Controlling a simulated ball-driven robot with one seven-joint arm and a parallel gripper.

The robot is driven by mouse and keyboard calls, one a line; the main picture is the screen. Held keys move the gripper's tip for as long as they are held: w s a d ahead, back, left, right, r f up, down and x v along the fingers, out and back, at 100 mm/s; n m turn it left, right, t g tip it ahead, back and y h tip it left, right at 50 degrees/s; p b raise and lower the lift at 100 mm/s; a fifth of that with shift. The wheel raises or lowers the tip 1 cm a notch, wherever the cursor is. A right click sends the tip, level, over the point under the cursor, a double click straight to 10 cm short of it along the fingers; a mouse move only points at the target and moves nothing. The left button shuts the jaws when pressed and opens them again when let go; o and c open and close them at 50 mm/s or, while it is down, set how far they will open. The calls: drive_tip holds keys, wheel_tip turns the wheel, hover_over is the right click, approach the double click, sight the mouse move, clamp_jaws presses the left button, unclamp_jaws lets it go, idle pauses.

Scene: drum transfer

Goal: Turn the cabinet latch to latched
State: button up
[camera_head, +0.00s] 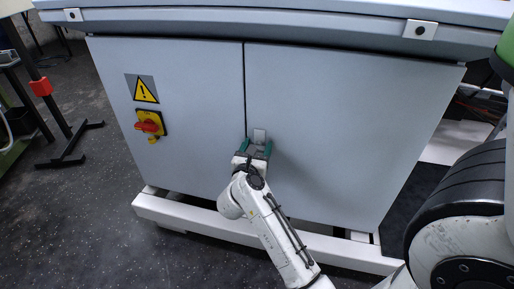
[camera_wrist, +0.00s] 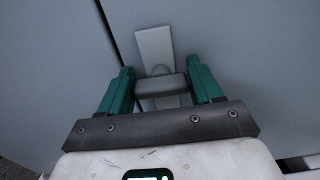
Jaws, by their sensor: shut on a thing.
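The grey cabinet (camera_head: 330,120) has two door panels with a dark vertical seam between them. The cabinet latch (camera_head: 259,135) is on the right panel, just right of the seam. In the wrist view its light-grey plate (camera_wrist: 155,46) runs lengthwise, and its darker handle (camera_wrist: 160,86) lies crosswise over the plate. My gripper (camera_head: 256,146) is at the latch. In the wrist view my gripper (camera_wrist: 160,72) has its green fingers on either side of the handle, shut on it. The fingers and palm hide part of the latch in the head view.
A red and yellow rotary switch (camera_head: 150,124) and a yellow warning sign (camera_head: 142,89) are on the left panel. A white base rail (camera_head: 190,217) runs below the doors. A dark stand (camera_head: 65,145) is at the far left. The floor at lower left is clear.

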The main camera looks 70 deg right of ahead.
drive_tip(key=shift+r+n+p, duration=0.15)
drive_tip(key=shift+n+p, duration=0.15)
drive_tip(key=shift+p, duration=0.3)
drive_tip(key=shift+c, duration=0.2)
drive_tip(key=shift+r+p, duration=0.1)
drive_tip(key=shift+p, duration=0.35)
drive_tip(key=n+p, duration=0.2)
drive_tip(key=p, duration=0.2)
drive_tip(key=shift+w+r, duration=0.1)
drive_tip(key=shift+r, duration=0.05)
drive_tip(key=n+p, duration=0.5)
drive_tip(key=p, duration=0.1)
drive_tip(key=shift+w, duration=0.1)
drive_tip(key=n+p, duration=0.1)
drive_tip(key=p, duration=0.1)
drive_tip(key=n+p, duration=0.4)
drive_tip(key=shift+w+f, duration=0.1)
drive_tip(key=shift+f, duration=0.2)
drive_tip(key=n+p, duration=0.2)
drive_tip(key=n, duration=0.1)
drive_tip(key=n+p, duration=0.1)
drive_tip(key=n, duration=0.1)
drive_tip(key=shift+f, duration=0.35)
drive_tip(key=shift+n, duration=0.4)
drive_tip(key=o, duration=1)
drive_tip(key=shift+c, duration=0.2)
